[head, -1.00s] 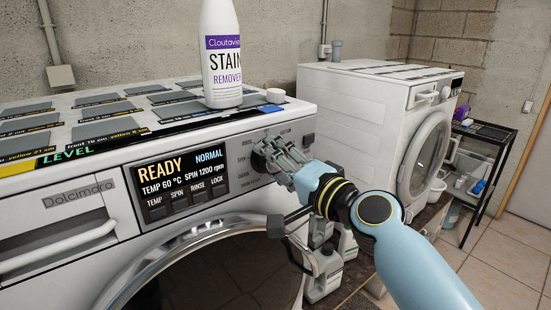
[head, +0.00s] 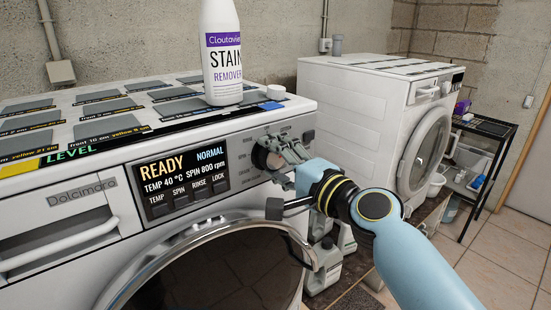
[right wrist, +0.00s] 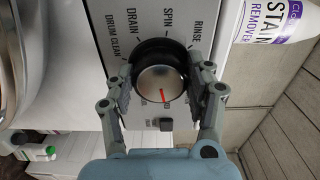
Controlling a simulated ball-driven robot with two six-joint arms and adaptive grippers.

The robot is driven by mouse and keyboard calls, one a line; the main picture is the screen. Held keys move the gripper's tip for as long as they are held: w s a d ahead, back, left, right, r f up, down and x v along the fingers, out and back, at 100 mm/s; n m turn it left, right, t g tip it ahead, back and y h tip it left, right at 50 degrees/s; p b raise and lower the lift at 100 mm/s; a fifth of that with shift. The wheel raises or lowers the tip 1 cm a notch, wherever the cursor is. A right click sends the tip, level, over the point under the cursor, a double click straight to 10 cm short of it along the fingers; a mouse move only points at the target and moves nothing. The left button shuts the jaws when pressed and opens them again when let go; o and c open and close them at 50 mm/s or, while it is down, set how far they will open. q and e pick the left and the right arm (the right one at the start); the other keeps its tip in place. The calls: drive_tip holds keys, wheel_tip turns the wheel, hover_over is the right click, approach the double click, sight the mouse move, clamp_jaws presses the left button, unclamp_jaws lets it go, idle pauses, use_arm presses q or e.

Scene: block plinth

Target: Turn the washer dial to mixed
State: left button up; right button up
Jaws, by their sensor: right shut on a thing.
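The washer dial (head: 264,159) is a round knob with a dark rim on the front panel of the near washer (head: 75,227). In the right wrist view the dial (right wrist: 158,80) has a silver face, and its red mark points down in the picture, away from the DRUM CLEAN, DRAIN, SPIN and RINSE labels. My right gripper (head: 282,153) is shut on the dial, one finger on each side of its rim. The display (head: 181,179) reads READY, NORMAL, TEMP 40 °C, SPIN 800 rpm. The labels beside the mark are hidden or unreadable. My left gripper is out of view.
A stain remover bottle (head: 221,55) stands on the washer top above the dial. A small dark square button (right wrist: 166,124) sits near the dial. The round door (head: 215,265) is below. A second white machine (head: 350,110) and a black shelf (head: 487,155) stand to the right.

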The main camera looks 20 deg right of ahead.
drive_tip(key=o, duration=1.2)
drive_tip(key=v, duration=1.2)
